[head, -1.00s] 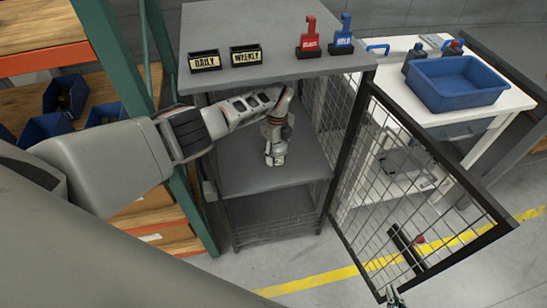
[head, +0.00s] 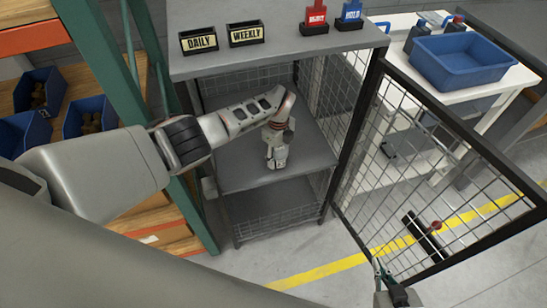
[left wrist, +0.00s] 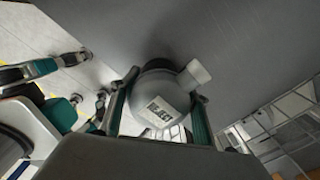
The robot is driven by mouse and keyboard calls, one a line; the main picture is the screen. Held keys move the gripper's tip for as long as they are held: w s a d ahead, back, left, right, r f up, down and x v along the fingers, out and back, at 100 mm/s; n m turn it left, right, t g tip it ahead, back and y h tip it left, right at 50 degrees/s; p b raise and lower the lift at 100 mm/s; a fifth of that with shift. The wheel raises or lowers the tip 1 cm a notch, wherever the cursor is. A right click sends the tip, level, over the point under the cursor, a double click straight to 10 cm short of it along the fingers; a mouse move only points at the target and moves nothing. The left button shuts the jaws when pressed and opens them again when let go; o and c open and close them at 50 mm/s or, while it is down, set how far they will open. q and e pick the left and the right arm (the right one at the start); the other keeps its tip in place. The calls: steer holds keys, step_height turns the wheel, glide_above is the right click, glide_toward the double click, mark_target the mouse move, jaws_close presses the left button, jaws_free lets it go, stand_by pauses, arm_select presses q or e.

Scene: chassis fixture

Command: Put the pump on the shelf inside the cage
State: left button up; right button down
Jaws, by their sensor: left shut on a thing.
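My left gripper (head: 277,146) reaches through the open front of the cage and is just above the grey middle shelf (head: 240,175). It is shut on the pump (head: 277,158), which is small and grey in the head view. In the left wrist view the pump (left wrist: 160,105) is a rounded grey body with a labelled face, between the two teal fingers. I cannot tell whether the pump touches the shelf. My right gripper (head: 393,291) is at the bottom of the head view, by the lower corner of the cage door; its fingers are unclear.
The mesh cage door (head: 440,190) stands open to the right. DAILY (head: 198,41) and WEEKLY (head: 246,34) bins and red and blue signs stand on the cage top. An orange and green rack (head: 130,90) is close on the left. A blue tub (head: 462,60) is on a white table.

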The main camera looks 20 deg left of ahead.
arm_select(q)
steer(key=shift+f, duration=0.6)
arm_select(e)
steer(key=shift+w+a+f, duration=0.1)
steer(key=shift+a+f, duration=0.05)
steer(key=shift+a, duration=0.25)
steer(key=shift+w+a+f, duration=0.1)
steer(key=shift+a+f, duration=0.05)
steer(key=shift+a, duration=0.25)
steer(key=shift+d, duration=0.1)
arm_select(q)
steer(key=shift+f+b, duration=0.15)
steer(key=shift+b, duration=0.2)
steer(key=o, duration=1.6)
arm_select(e)
steer(key=shift+f, duration=0.1)
